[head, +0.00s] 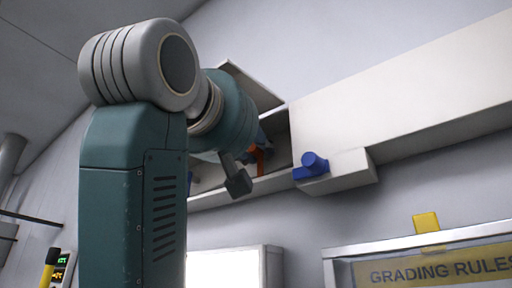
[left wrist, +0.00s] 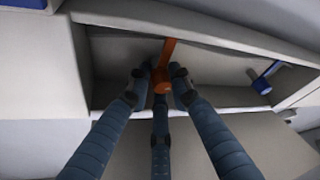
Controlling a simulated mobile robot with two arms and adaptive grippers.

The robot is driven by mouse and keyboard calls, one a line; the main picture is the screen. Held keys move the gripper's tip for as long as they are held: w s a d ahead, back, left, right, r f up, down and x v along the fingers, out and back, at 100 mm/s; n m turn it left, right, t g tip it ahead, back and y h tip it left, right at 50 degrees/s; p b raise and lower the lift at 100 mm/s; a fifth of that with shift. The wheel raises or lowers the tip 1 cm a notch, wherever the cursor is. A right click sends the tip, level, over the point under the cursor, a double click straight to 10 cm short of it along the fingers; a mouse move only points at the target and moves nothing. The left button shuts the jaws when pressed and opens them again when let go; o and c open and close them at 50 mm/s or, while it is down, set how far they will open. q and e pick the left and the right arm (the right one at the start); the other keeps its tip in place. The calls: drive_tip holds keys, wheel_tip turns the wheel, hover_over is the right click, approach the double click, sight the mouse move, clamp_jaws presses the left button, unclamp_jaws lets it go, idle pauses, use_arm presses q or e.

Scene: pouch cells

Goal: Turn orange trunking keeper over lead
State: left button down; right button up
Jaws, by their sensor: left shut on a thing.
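The orange trunking keeper (left wrist: 168,53) is an orange bar with a round knob at the open bay of the wall trunking (left wrist: 115,55). My left gripper (left wrist: 160,82) has its three dark fingers closed around the knob in the left wrist view. In the head view, part of the orange keeper (head: 258,155) shows behind my left gripper (head: 243,175), with much of it hidden by the wrist. I cannot make out the lead in either view. My right gripper is not in view.
A blue keeper (left wrist: 262,85) stands at the right of the bay in the left wrist view. In the head view a blue knob (head: 314,162) sits on a pale block of the trunking. A yellow tab (head: 427,222) tops the "GRADING RULES" board (head: 440,270). A bright panel (head: 228,268) is below.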

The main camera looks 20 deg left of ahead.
use_arm(q)
drive_tip(key=shift+a, duration=0.1)
drive_tip(key=c, duration=1.7)
unclamp_jaws()
drive_tip(key=shift+c, duration=0.2)
drive_tip(key=shift+o, duration=0.6)
drive_tip(key=shift+a, duration=0.15)
drive_tip(key=shift+s, duration=0.1)
drive_tip(key=shift+s+f, duration=0.15)
drive_tip(key=shift+s, duration=0.4)
drive_tip(key=v, duration=0.6)
drive_tip(key=shift+s, duration=0.35)
drive_tip(key=shift+w+a+f, duration=0.1)
